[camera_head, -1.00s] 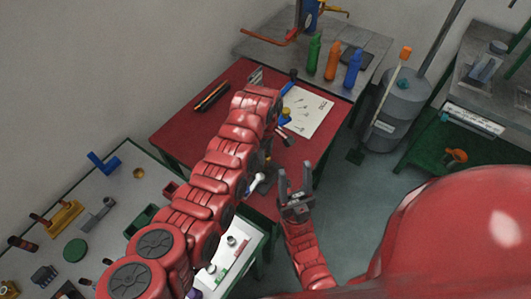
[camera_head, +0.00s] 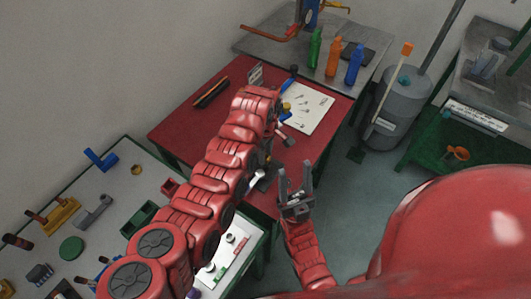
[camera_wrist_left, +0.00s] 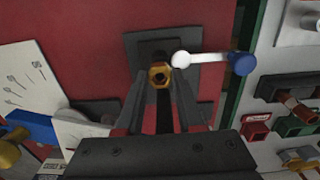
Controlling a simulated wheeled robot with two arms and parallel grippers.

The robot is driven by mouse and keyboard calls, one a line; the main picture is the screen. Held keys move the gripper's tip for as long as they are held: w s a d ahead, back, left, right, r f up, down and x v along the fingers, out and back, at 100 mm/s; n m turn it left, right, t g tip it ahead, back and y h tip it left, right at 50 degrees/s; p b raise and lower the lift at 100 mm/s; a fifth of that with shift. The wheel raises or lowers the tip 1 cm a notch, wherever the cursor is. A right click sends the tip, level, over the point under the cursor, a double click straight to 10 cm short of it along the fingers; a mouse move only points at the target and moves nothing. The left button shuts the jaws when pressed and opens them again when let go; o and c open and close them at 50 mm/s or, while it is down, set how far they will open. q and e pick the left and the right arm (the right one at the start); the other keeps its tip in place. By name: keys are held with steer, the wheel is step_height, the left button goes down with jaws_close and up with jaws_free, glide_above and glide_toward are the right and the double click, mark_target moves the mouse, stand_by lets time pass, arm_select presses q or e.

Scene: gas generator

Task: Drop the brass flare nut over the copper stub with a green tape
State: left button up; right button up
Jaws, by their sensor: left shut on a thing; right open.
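The brass flare nut (camera_wrist_left: 160,75) is between the fingertips of my left gripper (camera_wrist_left: 160,88) in the left wrist view. The gripper is shut on it, and the nut's round opening faces the camera. A dark square stand (camera_wrist_left: 140,46) lies beyond the nut. In the head view my left arm hides most of its gripper and the nut. My right gripper (camera_head: 296,190) is open and empty, off the red table's front right corner. I cannot make out a copper stub with green tape; small fittings (camera_head: 230,239) on the white panel are too small to tell.
The red table (camera_head: 190,130) holds a paper sheet (camera_head: 318,112). The grey table (camera_head: 115,175) at left holds several tools and boxes. Bottles (camera_head: 333,58) stand behind.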

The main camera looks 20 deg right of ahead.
arm_select(q)
steer(key=shift+f+b, duration=0.35)
steer(key=shift+f, duration=0.2)
steer(key=o, duration=0.9)
steer(key=shift+o, duration=0.2)
steer(key=shift+r, duration=0.1)
